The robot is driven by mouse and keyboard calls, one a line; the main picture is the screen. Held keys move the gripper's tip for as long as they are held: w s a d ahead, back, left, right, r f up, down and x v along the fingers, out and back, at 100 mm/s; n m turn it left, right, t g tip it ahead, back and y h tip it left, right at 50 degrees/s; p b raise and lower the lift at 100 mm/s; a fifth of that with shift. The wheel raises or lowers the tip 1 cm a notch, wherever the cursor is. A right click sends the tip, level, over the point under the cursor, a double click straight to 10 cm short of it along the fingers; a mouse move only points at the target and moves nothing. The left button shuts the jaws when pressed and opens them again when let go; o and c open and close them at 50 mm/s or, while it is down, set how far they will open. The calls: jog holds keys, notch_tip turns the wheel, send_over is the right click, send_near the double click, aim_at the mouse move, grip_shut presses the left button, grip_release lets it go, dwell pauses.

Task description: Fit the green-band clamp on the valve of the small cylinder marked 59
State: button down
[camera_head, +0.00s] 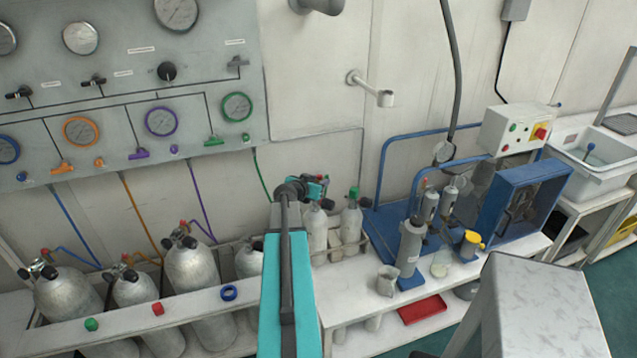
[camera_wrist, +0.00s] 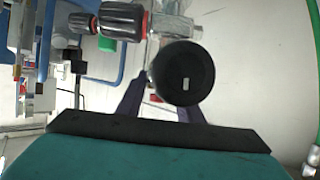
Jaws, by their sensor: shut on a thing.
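My gripper (camera_head: 312,188) is over the small grey cylinders to the right of the large ones. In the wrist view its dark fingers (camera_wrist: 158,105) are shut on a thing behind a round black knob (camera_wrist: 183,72). This looks like the clamp; its green band cannot be made out. A silver fitting (camera_wrist: 172,24) and black knobs with red rings (camera_wrist: 110,20) are just beyond. A small cylinder (camera_head: 318,235) stands below my gripper, and a green-capped one (camera_head: 352,222) stands to its right. The number 59 is not readable. Contact between clamp and valve cannot be told.
A green hose (camera_head: 262,175) hangs from the gauge panel (camera_head: 120,80) and passes behind my arm. Large cylinders (camera_head: 190,270) stand in a rack at left. A blue frame (camera_head: 385,215), a grey bottle (camera_head: 410,245) and a beaker (camera_head: 387,281) stand on the bench at right.

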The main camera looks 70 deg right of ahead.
jog(key=shift+f+b, duration=0.65)
jog(key=shift+b, duration=0.4)
jog(key=shift+b, duration=0.7)
dwell(1.0)
jog(key=shift+f+b, duration=0.7)
jog(key=shift+b, duration=0.55)
dwell(0.5)
jog(key=shift+b, duration=0.65)
dwell(0.9)
jog(key=shift+f+b, duration=0.45)
jog(key=shift+b, duration=0.4)
dwell(1.0)
